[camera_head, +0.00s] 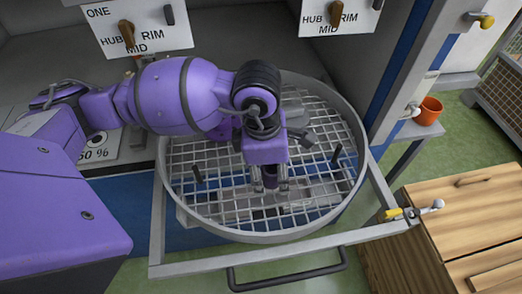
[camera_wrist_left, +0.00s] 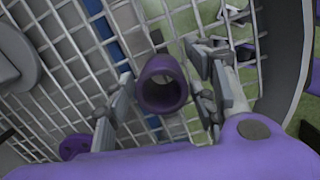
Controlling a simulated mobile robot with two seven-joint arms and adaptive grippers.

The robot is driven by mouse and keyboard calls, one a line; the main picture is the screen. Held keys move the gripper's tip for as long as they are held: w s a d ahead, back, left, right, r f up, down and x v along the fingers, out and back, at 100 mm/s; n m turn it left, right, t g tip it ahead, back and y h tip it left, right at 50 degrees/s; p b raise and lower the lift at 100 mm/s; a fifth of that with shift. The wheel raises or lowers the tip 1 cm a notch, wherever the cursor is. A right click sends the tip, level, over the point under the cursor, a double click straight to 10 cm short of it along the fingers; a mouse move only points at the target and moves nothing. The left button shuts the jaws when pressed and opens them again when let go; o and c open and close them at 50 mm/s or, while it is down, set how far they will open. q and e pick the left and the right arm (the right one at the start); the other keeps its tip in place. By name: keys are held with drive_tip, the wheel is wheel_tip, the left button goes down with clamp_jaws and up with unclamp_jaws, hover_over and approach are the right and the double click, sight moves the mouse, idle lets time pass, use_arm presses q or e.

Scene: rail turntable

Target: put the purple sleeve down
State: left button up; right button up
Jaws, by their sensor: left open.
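The purple sleeve (camera_wrist_left: 162,84) is a short dark purple tube, its open end facing the camera in the left wrist view. It is between the fingers of my left gripper (camera_wrist_left: 170,95), with a visible gap on each side. In the head view the sleeve (camera_head: 271,183) shows only partly between the fingertips of my left gripper (camera_head: 270,187), low over the round wire-mesh turntable (camera_head: 222,184). The sleeve looks upright on the mesh, but its base is hidden. My left gripper is open. My right gripper is not in view.
The turntable has a raised grey rim (camera_head: 180,221) and upright dark pegs (camera_head: 197,173). A metal frame with a dark handle (camera_head: 290,279) is in front. A wooden cabinet (camera_head: 465,215) and an orange cup (camera_head: 429,111) are at the right. Signs with levers (camera_head: 127,34) hang behind.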

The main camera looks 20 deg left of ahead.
use_arm(q)
wheel_tip(320, 180, up, 12)
drive_tip(key=a, duration=0.1)
drive_tip(key=shift+s+a+r+p, duration=0.15)
drive_tip(key=shift+s+r+p, duration=0.1)
drive_tip(key=shift+p, duration=0.1)
drive_tip(key=shift+f, duration=0.15)
